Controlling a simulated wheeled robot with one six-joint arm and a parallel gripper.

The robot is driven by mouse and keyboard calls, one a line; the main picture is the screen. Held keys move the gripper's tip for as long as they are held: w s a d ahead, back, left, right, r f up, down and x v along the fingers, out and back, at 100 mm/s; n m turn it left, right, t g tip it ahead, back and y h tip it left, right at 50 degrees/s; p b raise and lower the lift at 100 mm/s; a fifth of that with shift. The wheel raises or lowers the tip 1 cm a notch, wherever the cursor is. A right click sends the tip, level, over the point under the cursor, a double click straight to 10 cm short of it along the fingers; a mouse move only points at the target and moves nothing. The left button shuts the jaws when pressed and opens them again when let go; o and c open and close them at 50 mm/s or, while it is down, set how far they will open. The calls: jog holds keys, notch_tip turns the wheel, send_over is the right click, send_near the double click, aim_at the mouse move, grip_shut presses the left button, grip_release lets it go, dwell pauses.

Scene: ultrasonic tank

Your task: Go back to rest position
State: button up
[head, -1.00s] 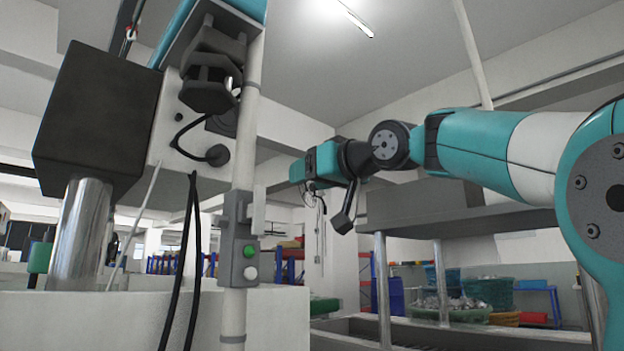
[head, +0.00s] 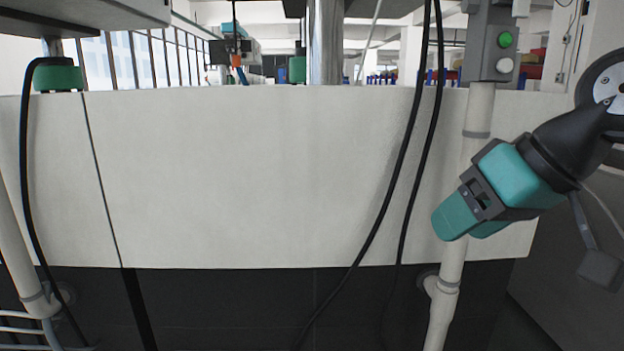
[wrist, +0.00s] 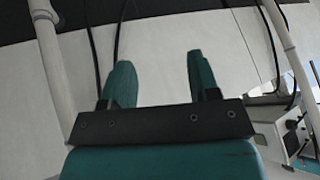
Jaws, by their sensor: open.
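My gripper (head: 455,218) is at the right of the head view, teal and black, tilted down and to the left in front of the tank's white wall. In the wrist view my gripper (wrist: 160,80) shows two teal fingers spread apart with nothing between them. Beyond the fingers is the white wall with a dark band above it. The ultrasonic tank (head: 240,170) is a wide white body that fills the middle of the head view. Its inside is hidden.
A vertical pipe (head: 452,270) and a button box (head: 492,45) with green and white buttons stand near my gripper. Black cables (head: 385,190) hang down the tank's front. A dark lower base (head: 230,300) runs under the white wall.

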jog(key=s+a+f+n+g+h, duration=0.1)
jog(key=s+f+g, duration=0.2)
jog(key=s+f, duration=0.35)
jog(key=s+a+f+n+g, duration=0.2)
jog(key=s+f, duration=0.3)
jog(key=s, duration=0.2)
notch_tip(320, 180, up, 23)
jog(key=w+p, duration=0.1)
jog(key=p, duration=2.1)
jog(key=shift+r+m, duration=0.2)
jog(key=shift+m, duration=0.1)
jog(key=shift+d, duration=0.1)
